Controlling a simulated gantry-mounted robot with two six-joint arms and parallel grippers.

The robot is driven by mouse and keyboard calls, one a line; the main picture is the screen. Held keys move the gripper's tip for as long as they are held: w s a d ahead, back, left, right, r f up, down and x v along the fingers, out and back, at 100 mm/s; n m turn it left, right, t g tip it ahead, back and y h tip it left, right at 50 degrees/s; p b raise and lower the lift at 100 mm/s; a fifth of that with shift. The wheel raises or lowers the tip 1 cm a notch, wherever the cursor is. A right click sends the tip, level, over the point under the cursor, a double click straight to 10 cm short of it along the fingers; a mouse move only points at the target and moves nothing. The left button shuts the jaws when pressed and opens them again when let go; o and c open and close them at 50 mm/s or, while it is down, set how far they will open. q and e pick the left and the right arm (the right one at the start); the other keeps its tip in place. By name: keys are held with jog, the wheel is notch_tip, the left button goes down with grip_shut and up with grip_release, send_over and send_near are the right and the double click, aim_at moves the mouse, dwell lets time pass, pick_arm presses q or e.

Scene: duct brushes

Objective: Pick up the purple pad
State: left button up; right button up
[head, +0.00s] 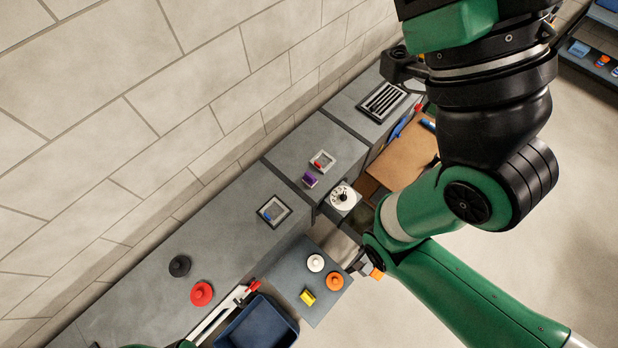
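The purple pad (310,180) is a small block lying on the grey bench top, just below a small square frame with a red piece in it and left of a white dial. Nothing is touching it that I can see. A dark end of my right arm (368,262) shows right of the dial and below the bench edge, apart from the pad. Its fingers are too small and covered to read, and an orange patch shows beside it. My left gripper is not clearly visible.
The square frame (322,162) and white dial (343,196) stand close to the pad. Red (201,293) and black (179,265) knobs sit lower left. A blue bin (257,326) is at the bottom. A tiled wall runs behind.

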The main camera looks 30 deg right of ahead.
dwell(0.4)
jog(key=o, duration=0.8)
jog(key=shift+o, duration=0.2)
